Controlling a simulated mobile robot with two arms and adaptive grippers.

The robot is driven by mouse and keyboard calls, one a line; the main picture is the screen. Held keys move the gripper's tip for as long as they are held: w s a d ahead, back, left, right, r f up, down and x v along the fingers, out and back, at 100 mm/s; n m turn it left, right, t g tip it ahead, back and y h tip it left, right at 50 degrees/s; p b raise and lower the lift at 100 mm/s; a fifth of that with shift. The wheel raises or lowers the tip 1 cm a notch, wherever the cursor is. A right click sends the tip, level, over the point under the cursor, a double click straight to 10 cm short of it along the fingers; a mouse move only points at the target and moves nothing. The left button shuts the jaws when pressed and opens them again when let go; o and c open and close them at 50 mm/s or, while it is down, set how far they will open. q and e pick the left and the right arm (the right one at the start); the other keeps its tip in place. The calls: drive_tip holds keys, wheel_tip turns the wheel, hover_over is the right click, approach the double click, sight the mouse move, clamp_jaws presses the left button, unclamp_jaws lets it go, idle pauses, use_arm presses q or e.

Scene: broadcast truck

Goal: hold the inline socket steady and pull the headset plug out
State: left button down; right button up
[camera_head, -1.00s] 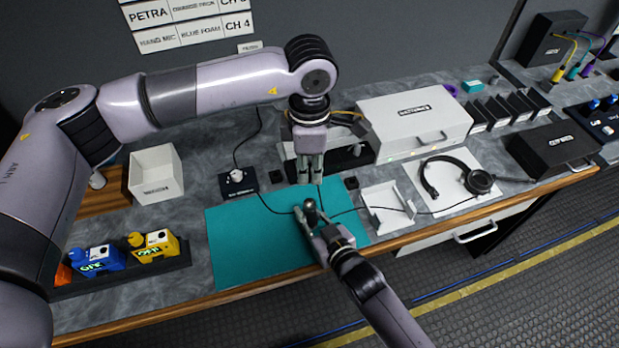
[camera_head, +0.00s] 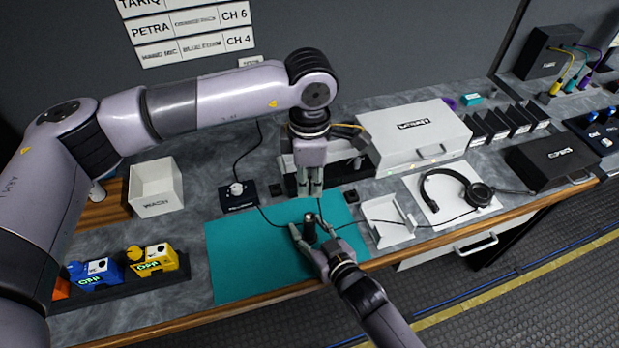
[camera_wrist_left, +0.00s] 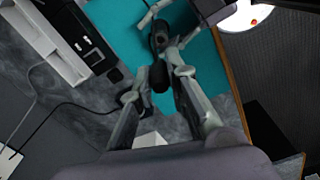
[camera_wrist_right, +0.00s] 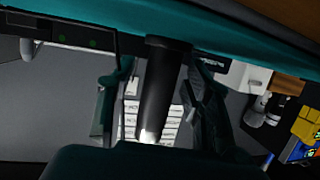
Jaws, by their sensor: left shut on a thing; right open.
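My left gripper (camera_head: 311,192) points straight down over the teal mat (camera_head: 235,262). It is shut on a small dark part, which shows between its fingers in the left wrist view (camera_wrist_left: 160,78); I cannot tell whether it is the socket or the plug. Just below it, a black cylinder (camera_head: 309,226) with a shiny upper end stands roughly upright. My right gripper (camera_head: 311,241) is open, with its fingers on either side of this cylinder, also seen in the right wrist view (camera_wrist_right: 165,85). Socket and plug cannot be told apart clearly.
The headset (camera_head: 462,187) lies on a white pad at right, its cable running left to the mat. A small black box (camera_head: 238,197) has another cable. A white cradle (camera_head: 388,222), a white case (camera_head: 415,135) and an open bin (camera_head: 155,190) stand around.

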drive_tip(key=v, duration=1.1)
drive_tip(key=shift+s+d, duration=0.1)
drive_tip(key=shift+s+d+r, duration=0.15)
drive_tip(key=shift+s, duration=0.1)
drive_tip(key=shift+d, duration=0.1)
